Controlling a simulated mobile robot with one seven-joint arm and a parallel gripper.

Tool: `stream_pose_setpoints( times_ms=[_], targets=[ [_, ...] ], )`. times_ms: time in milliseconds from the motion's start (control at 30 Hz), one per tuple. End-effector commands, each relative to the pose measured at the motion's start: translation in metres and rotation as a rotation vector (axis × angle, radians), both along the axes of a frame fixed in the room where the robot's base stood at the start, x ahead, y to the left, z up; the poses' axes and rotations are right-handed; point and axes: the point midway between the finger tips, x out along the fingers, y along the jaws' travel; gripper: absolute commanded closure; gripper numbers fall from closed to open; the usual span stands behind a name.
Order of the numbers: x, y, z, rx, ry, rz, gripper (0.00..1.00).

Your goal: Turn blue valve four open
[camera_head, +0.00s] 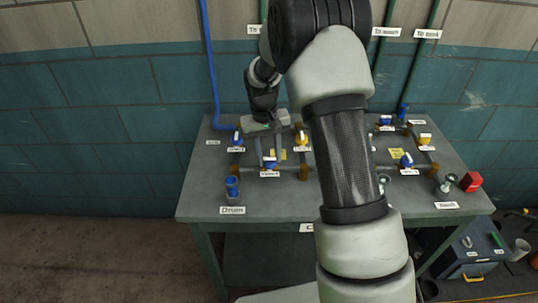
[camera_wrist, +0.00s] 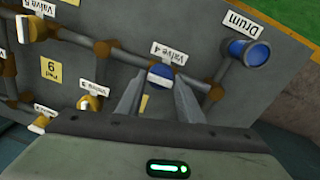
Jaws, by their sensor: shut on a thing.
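Blue valve four (camera_wrist: 160,77) is a round blue knob with a pale bar, set in a pipe run beside its "Valve 4" label (camera_wrist: 170,53). In the wrist view my gripper (camera_wrist: 159,84) has one finger on each side of the knob, shut on it. The pale bar lies roughly crosswise between the fingers. In the head view my gripper (camera_head: 269,157) reaches down from above to the same blue valve (camera_head: 270,163) on the left half of the bench. The fingers partly cover it there, so its turn angle is hard to tell.
The grey bench (camera_head: 205,197) carries pipes with several other blue and yellow valves, such as a yellow one (camera_head: 301,137) close by. The blue-topped drum fitting (camera_head: 232,187) stands front left. A red block (camera_head: 471,181) is at the right edge. My arm hides the bench's middle.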

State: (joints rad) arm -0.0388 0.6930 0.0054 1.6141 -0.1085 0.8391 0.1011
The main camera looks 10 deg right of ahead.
Motion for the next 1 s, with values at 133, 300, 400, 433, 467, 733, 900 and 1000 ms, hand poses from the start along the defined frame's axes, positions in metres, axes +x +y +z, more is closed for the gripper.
stream_pose_setpoints(
  times_ms=[133, 300, 400, 433, 467, 733, 900, 1000],
  targets=[
    [0.002, 0.003, 0.002, 0.003, -0.006, 0.005, 0.89],
    [0.001, 0.003, 0.002, 0.002, -0.004, 0.004, 0.5],
    [0.001, 0.002, 0.001, 0.001, -0.003, 0.003, 0.5],
    [0.001, 0.002, 0.001, 0.001, -0.002, 0.002, 0.5],
    [0.001, 0.001, 0.001, 0.001, -0.002, 0.002, 0.5],
    [0.001, 0.002, 0.017, 0.001, -0.004, 0.001, 0.5],
    [0.001, 0.005, 0.053, 0.001, -0.006, 0.002, 0.5],
    [0.001, 0.007, 0.078, 0.001, -0.006, 0.002, 0.5]
  ],
)
